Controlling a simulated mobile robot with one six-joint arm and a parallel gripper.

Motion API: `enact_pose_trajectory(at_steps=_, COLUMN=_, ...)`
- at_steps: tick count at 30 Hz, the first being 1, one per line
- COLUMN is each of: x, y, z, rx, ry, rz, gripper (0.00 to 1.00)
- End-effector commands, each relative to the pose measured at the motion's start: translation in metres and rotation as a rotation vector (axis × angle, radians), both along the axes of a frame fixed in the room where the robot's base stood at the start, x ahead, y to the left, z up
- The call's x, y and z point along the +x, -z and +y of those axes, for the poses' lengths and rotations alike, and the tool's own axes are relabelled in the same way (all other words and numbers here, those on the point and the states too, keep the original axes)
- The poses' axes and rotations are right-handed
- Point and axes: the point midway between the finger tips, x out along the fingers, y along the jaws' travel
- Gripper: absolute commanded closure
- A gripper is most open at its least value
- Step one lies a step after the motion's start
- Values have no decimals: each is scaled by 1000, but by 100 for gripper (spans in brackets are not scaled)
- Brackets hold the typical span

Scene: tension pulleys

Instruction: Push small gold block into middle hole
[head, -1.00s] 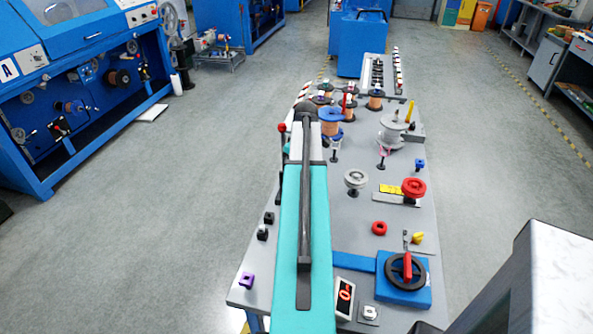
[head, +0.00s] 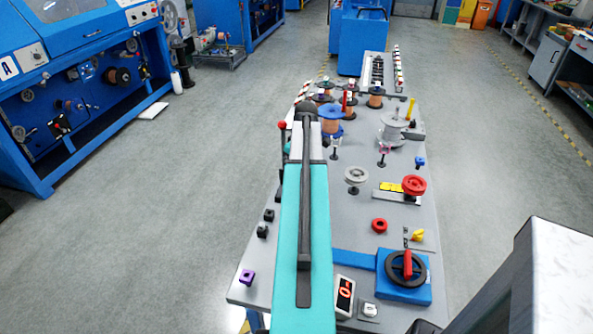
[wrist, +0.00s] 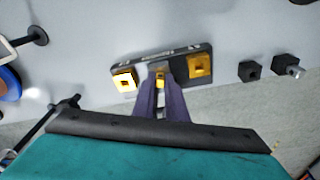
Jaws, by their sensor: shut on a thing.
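A small gold block (wrist: 160,82) is between my gripper's fingertips (wrist: 161,76) in the wrist view. My gripper is shut on it, at the middle of a dark block holder (wrist: 180,60). The fingers cover most of the middle hole, so how deep the block sits in it cannot be told. A larger gold square piece (wrist: 199,66) is at the holder's right end and another (wrist: 124,81) is at its left end. In the head view my teal arm hides the gripper and the holder.
In the wrist view, two black blocks (wrist: 249,71) (wrist: 287,67) stand right of the holder. A black-based post (wrist: 37,35) and a blue spool (wrist: 9,82) are at the left. In the head view, a red wheel (head: 414,185) and several spools stand on the grey table (head: 340,235).

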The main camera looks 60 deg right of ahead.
Motion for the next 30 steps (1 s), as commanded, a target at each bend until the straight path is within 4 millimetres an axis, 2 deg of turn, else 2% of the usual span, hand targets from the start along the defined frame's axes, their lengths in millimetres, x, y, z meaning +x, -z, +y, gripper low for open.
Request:
enact_pose_trajectory(at_steps=2, x=-2, y=4, z=2, rx=6, ry=0, rz=7, gripper=100)
enact_pose_trajectory(at_steps=3, x=-2, y=4, z=2, rx=6, ry=0, rz=7, gripper=83)
enact_pose_trajectory(at_steps=6, x=-2, y=3, z=1, rx=5, ry=0, rz=6, gripper=66)
enact_pose_trajectory(at_steps=20, x=-2, y=-2, z=1, rx=2, ry=0, rz=3, gripper=66)
enact_pose_trajectory(at_steps=30, x=-6, y=-31, z=1, rx=1, ry=1, rz=2, gripper=66)
